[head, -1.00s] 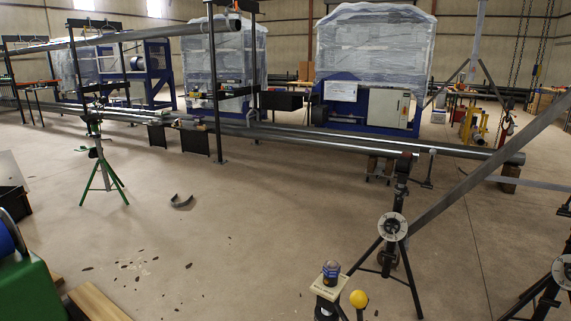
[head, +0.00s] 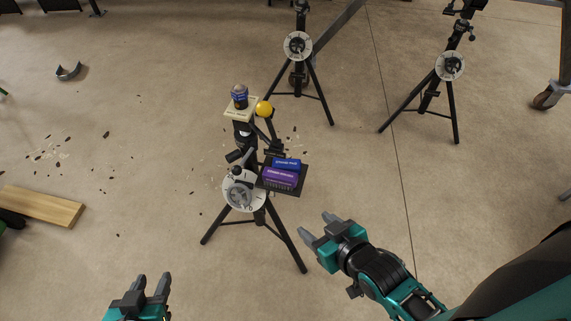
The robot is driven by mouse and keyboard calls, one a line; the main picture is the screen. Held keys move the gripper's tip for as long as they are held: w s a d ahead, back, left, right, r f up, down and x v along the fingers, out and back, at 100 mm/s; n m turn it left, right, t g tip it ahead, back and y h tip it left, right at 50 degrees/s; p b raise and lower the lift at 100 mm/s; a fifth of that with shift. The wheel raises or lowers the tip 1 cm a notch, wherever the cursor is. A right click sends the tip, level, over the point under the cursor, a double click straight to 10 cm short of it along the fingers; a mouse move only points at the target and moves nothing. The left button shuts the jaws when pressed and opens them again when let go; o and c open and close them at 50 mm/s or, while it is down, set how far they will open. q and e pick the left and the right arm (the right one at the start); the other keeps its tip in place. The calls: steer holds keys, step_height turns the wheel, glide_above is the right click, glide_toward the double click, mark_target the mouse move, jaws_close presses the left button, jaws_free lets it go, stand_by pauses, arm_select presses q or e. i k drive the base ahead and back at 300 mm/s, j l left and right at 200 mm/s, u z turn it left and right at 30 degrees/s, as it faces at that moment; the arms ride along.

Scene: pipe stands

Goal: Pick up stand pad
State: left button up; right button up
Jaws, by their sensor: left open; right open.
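Nothing in view can be firmly identified as the stand pad. The nearest black tripod stand (head: 246,190) carries a small black tray (head: 298,186) holding a blue block (head: 286,164) and a purple block (head: 279,177). Their printed labels are too small to read surely. Above, the stand has a cream plate (head: 240,108) with a dark can-like item (head: 240,96) on it, and a yellow ball (head: 264,109) beside it. My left gripper (head: 153,281) is open and empty at the bottom, left of the stand. My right gripper (head: 315,226) is open and empty, below and right of the tray.
Two more tripod stands (head: 299,46) and (head: 450,66) stand behind. A curved grey piece (head: 69,71) and dark flakes lie on the floor. A caster wheel (head: 545,98) is at the right edge.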

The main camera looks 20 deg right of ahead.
mark_target(290, 165)
steer(key=i+j+z, duration=0.15)
steer(key=j+z, duration=0.65)
steer(key=i+j+z, duration=0.1)
steer(key=j+z, duration=0.35)
steer(key=l, duration=0.1)
